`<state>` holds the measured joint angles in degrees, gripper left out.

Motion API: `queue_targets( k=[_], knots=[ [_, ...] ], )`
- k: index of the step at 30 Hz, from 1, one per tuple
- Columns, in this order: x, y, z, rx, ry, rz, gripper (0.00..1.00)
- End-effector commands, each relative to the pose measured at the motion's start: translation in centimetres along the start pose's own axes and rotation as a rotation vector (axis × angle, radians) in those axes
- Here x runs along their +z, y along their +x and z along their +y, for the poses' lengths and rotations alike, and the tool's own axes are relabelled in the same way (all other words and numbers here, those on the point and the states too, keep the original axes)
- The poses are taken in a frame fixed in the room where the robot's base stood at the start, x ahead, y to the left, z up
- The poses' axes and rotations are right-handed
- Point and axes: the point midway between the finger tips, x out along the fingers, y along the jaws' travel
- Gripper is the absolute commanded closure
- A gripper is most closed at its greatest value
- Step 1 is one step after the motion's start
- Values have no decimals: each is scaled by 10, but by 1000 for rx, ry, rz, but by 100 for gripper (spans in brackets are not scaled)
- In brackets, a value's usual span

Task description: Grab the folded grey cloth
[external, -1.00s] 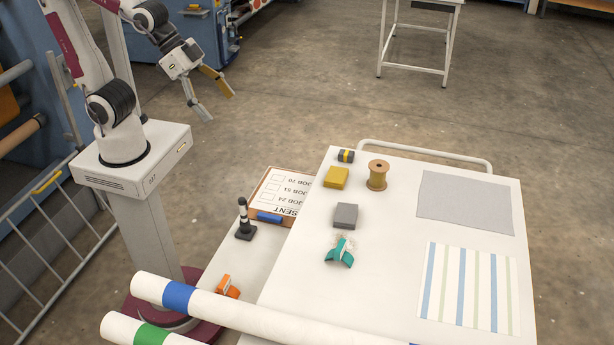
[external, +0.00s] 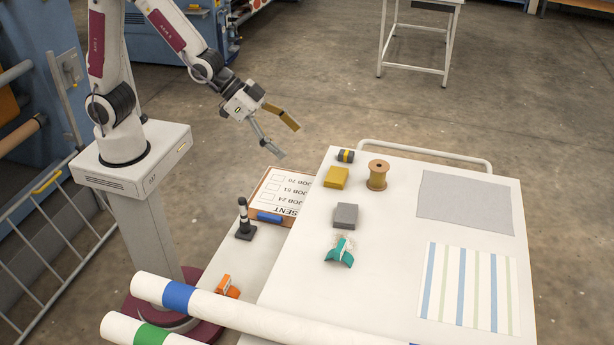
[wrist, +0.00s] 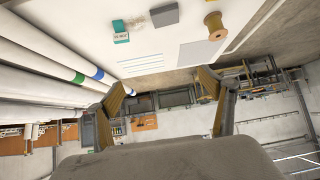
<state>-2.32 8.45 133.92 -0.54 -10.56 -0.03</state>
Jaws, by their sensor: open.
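The folded grey cloth (external: 345,215) looks like a small grey block lying on the white cart top (external: 400,180), between the yellow block and the teal item. It also shows at the top of the wrist view (wrist: 165,15). My gripper (external: 284,138) is open and empty, in the air to the upper left of the cart in the external view. It is clearly apart from the cloth. Its two fingers are spread in the wrist view.
A yellow block (external: 337,177), a wooden spool (external: 378,175), a dark striped roll (external: 346,156) and a teal item (external: 340,252) surround the cloth. A flat grey sheet (external: 465,200) and a striped sheet (external: 468,288) lie at right. Long white rolls (external: 250,315) lie in front.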

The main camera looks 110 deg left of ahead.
Motion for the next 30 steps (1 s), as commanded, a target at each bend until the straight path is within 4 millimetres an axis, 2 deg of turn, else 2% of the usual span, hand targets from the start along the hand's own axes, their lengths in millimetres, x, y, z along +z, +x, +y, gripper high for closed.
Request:
queue_targets(
  k=[3,13,20,30],
  knots=[
    [2,23,-2,-3,-3,21,18],
    [10,81,-8,-12,-9,93,18],
    [22,118,-12,-18,-13,143,18],
    [49,166,-19,-29,-18,217,18]
  ],
)
